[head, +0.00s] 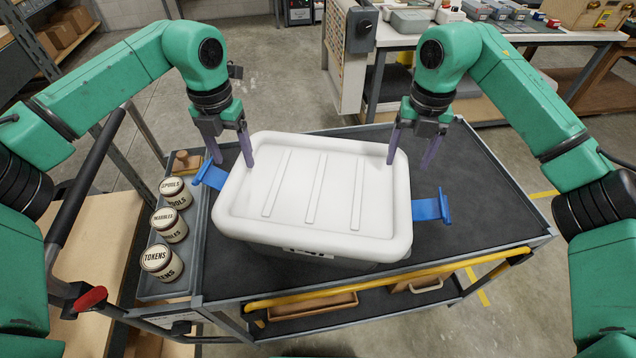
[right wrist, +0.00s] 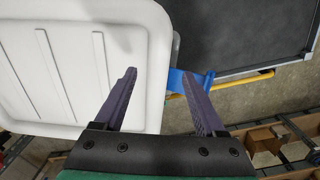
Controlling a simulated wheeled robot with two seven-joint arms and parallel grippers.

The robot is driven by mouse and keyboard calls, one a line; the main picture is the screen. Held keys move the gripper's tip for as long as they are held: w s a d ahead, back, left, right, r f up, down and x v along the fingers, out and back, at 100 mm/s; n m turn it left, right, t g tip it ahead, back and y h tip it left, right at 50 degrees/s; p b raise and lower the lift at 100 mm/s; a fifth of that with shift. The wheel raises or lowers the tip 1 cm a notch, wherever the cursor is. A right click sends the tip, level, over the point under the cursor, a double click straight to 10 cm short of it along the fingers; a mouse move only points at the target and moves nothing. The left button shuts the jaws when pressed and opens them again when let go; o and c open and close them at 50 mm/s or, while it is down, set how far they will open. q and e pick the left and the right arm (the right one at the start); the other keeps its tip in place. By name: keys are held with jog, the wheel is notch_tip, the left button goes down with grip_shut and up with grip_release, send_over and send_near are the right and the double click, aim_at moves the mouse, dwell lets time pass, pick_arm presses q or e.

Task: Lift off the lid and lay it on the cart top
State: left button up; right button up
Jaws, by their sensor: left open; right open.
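A white lid (head: 315,190) with raised ribs sits on a box on the dark cart top (head: 465,190); the box body is mostly hidden beneath it. The lid also fills the left of the right wrist view (right wrist: 75,60). Blue handles stick out at the box's left (head: 210,174) and right (head: 431,208). My left gripper (head: 231,160) is open and empty, above the lid's back left corner near the left handle. My right gripper (head: 410,160) is open and empty, above the lid's back right edge; the right handle (right wrist: 180,82) shows between its fingers in the right wrist view.
Several labelled jars (head: 171,226) stand in a grey side tray (head: 200,268) at the cart's left. Bare cart top lies right of the box. A yellow bar (head: 380,280) runs along the cart's front. A workbench (head: 480,32) stands behind.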

aim_at(237, 169)
pick_arm(q)
jog(key=f, duration=0.3)
jog(key=shift+w+a+f, duration=0.1)
jog(key=shift+w+f, duration=0.1)
jog(key=shift+f, duration=0.05)
pick_arm(e)
jog(key=f, duration=0.3)
jog(key=shift+w+a+f, duration=0.1)
jog(key=shift+w+f, duration=0.1)
pick_arm(q)
jog(key=shift+s+r, duration=0.1)
pick_arm(e)
jog(key=shift+s, duration=0.1)
pick_arm(q)
grip_shut()
pick_arm(e)
grip_shut()
